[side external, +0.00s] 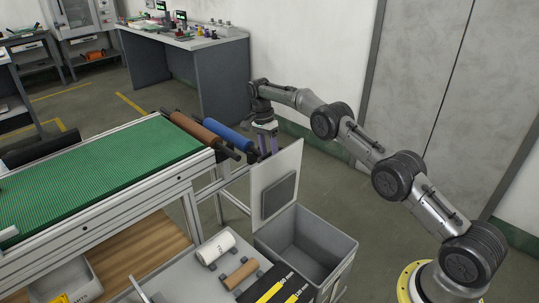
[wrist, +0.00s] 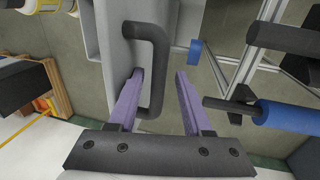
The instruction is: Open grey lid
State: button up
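The grey lid (side external: 289,164) stands nearly upright at the far left edge of the open grey bin (side external: 333,262) in the side view. Its inner face carries a darker square panel. In the wrist view the lid's outer face (wrist: 107,45) bears a dark C-shaped handle (wrist: 158,65). My gripper (wrist: 160,75) has its purple fingers spread on both sides of the handle's bar, the left one inside the loop. Gaps show between bar and fingers. In the side view my gripper (side external: 266,152) is behind the lid, which partly hides its fingertips.
A conveyor with a green belt (side external: 105,163) and brown and blue rollers (side external: 228,137) stands left of the lid, close to my gripper. A grey tray (side external: 190,283) with a white roll and a brown cylinder lies in front. Open floor lies behind.

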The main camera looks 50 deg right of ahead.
jog(key=shift+r, duration=0.15)
jog(key=shift+r, duration=0.3)
jog(key=r, duration=0.3)
jog(key=shift+s, duration=0.3)
jog(key=s+a+r, duration=0.2)
jog(key=s+r, duration=0.7)
jog(key=s, duration=0.4)
jog(key=shift+a, duration=0.3)
jog(key=shift+s, duration=0.1)
